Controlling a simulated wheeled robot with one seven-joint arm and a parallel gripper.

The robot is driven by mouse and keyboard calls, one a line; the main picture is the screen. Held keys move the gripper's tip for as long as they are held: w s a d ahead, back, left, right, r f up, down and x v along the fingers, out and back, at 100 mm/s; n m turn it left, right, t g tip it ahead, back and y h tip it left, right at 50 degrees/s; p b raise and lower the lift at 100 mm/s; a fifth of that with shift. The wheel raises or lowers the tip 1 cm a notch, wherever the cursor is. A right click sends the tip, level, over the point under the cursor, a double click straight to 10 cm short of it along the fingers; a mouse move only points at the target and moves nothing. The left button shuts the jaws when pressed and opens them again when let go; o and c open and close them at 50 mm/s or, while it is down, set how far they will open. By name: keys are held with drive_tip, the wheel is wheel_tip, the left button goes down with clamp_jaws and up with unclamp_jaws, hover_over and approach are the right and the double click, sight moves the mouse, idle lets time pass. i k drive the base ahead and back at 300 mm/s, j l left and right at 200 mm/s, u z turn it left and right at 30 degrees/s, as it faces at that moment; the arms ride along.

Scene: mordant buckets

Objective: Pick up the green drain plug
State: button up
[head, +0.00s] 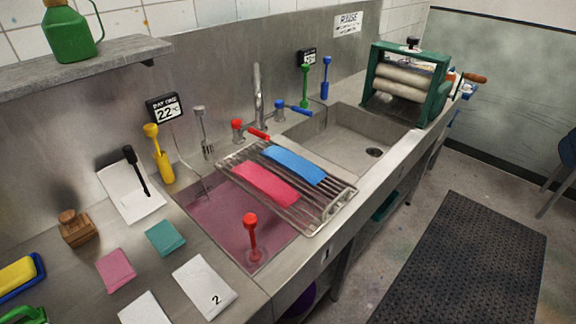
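An upright green piece with a round knob on a stem (305,86) stands at the back by the wall, behind the sinks. It looks like the green drain plug, but it is too small to be sure. A similar blue piece (325,78) stands just right of it. A red-knobbed piece (252,236) stands upright in the left basin (211,207), which holds pinkish liquid. My gripper is not in view.
A wire rack (323,211) with pink and blue cloths bridges the basins. Red and blue taps (258,84) stand behind it. The right basin (350,137) is empty, its drain open. A green roller press (407,82) stands beyond. Cards and cloths lie on the left counter.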

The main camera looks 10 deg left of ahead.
sight(305, 67)
drive_tip(key=i+l+u, duration=0.1)
drive_tip(key=u, duration=0.3)
drive_tip(key=l+u, duration=0.15)
drive_tip(key=u, duration=0.25)
drive_tip(key=i+l+u, duration=0.1)
drive_tip(key=u, duration=0.3)
drive_tip(key=i+l+u, duration=0.25)
drive_tip(key=l, duration=0.8)
drive_tip(key=k+l+u, duration=0.1)
drive_tip(key=l+u, duration=0.2)
drive_tip(key=l, duration=0.75)
